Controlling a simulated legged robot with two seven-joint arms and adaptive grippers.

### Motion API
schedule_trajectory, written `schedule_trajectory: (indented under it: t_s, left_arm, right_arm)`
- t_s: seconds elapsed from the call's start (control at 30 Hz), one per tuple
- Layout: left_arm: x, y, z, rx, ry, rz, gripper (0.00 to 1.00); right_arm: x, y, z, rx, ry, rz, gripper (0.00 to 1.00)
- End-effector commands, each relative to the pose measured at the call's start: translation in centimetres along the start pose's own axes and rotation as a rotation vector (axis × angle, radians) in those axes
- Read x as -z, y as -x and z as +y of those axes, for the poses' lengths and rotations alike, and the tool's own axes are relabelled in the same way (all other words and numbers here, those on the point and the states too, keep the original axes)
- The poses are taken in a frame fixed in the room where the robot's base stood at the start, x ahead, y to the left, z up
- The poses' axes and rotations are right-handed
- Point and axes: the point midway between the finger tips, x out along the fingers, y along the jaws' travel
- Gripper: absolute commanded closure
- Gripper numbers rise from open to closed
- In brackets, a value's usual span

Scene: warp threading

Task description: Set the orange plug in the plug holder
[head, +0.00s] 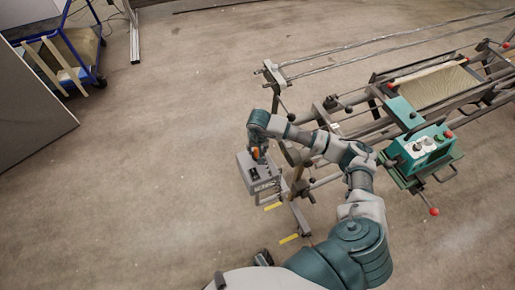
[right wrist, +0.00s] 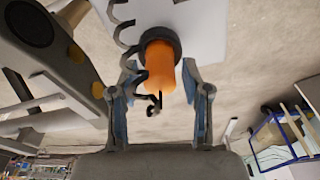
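The orange plug (right wrist: 160,68) shows in the right wrist view, with a dark collar at its far end and a black coiled cord (right wrist: 127,38) beside it. In the head view the plug (head: 256,153) is a small orange spot just above the grey box-shaped plug holder (head: 244,171). My right gripper (right wrist: 163,72) has its fingers apart on either side of the plug's near end, with a narrow gap visible at the right finger. Whether the plug is seated in the holder is hidden. My left gripper is not in view.
The loom frame with long rails (head: 345,115) and a green control box (head: 424,147) stands to the right, beside my right arm. A blue cart (head: 72,50) and a grey panel (head: 30,115) are at the far left. The floor between is clear.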

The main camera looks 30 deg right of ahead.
Motion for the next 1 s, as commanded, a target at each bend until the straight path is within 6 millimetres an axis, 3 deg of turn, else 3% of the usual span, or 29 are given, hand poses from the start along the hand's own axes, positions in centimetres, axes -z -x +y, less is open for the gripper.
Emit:
schedule_trajectory:
  t_s: [0.37, 0.8, 1.0]
  left_arm:
    - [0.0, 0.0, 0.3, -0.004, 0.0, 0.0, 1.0]
    - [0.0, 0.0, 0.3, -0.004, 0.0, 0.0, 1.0]
    - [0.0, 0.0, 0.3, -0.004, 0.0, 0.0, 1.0]
  right_arm:
    - [0.1, 0.4, 0.0, 0.0, 0.0, 0.001, 0.43]
    - [0.2, 6.7, 0.0, 0.002, -0.001, 0.002, 0.43]
    - [0.1, 7.8, 0.1, 0.0, 0.0, 0.0, 0.43]
